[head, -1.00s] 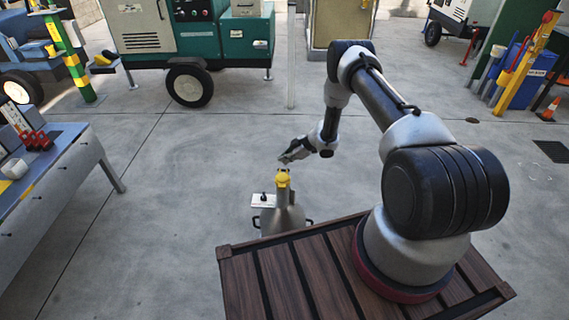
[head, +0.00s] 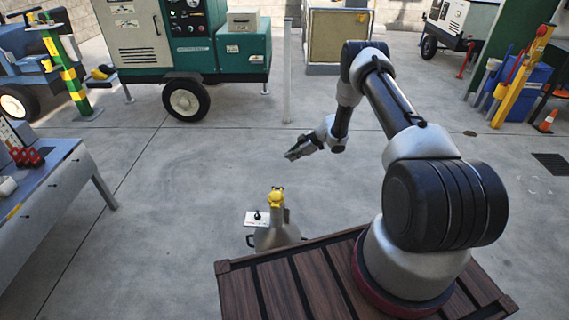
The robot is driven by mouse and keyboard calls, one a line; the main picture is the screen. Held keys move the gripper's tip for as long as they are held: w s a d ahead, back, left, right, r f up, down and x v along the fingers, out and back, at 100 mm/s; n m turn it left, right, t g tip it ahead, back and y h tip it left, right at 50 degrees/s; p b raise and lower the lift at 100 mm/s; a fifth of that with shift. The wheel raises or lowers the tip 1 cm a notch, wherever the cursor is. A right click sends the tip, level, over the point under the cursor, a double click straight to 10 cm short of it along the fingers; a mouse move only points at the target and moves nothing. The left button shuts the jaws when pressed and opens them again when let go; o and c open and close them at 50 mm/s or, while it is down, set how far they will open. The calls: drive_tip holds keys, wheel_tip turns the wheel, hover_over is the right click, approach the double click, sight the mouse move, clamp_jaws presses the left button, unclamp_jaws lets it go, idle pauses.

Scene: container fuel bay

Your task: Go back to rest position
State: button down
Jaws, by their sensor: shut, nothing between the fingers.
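My gripper (head: 291,154) is shut and empty at the end of my arm, in the middle of the head view. It hangs in the air over the concrete floor, pointing left. Below it in the picture stands a grey metal can (head: 276,236) with a yellow cap (head: 275,196) on its neck. The gripper is apart from the cap. The lower part of the can is hidden by the wooden deck. A small white plate with a black knob (head: 257,217) shows at the can's left.
A grey workbench (head: 60,190) with red items stands at the left. A green wheeled generator (head: 185,50) stands at the back. A thin post (head: 287,75) rises behind my gripper. Yellow and blue equipment (head: 530,85) and an orange cone (head: 547,120) are at the right. The middle floor is clear.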

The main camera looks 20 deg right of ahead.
drive_tip(key=s+d+f+m+h, duration=0.1)
drive_tip(key=s+d+m+h, duration=0.15)
drive_tip(key=d, duration=0.55)
drive_tip(key=s+d+f+m+h, duration=0.15)
drive_tip(key=d+h, duration=0.25)
drive_tip(key=d, duration=0.4)
drive_tip(key=s+d+r+m+g+h, duration=0.25)
drive_tip(key=s+r, duration=0.25)
drive_tip(key=r, duration=0.4)
drive_tip(key=s+d+r+m+g+h, duration=0.1)
drive_tip(key=s+d+r+m, duration=0.3)
drive_tip(key=r, duration=0.5)
drive_tip(key=s+a+r+m+g, duration=0.2)
drive_tip(key=s+a+r+m, duration=0.15)
drive_tip(key=s+r, duration=1.35)
drive_tip(key=s+a+r+t+y, duration=0.1)
drive_tip(key=s+a+r+t, duration=0.1)
drive_tip(key=s+a+r, duration=0.5)
drive_tip(key=s+a+r+t+y, duration=0.1)
drive_tip(key=s+a+r+t, duration=0.2)
drive_tip(key=s+r, duration=1)
drive_tip(key=a, duration=0.3)
drive_tip(key=shift+a+r+m+y, duration=0.2)
drive_tip(key=shift+a+m+y, duration=0.1)
drive_tip(key=shift+a, duration=0.1)
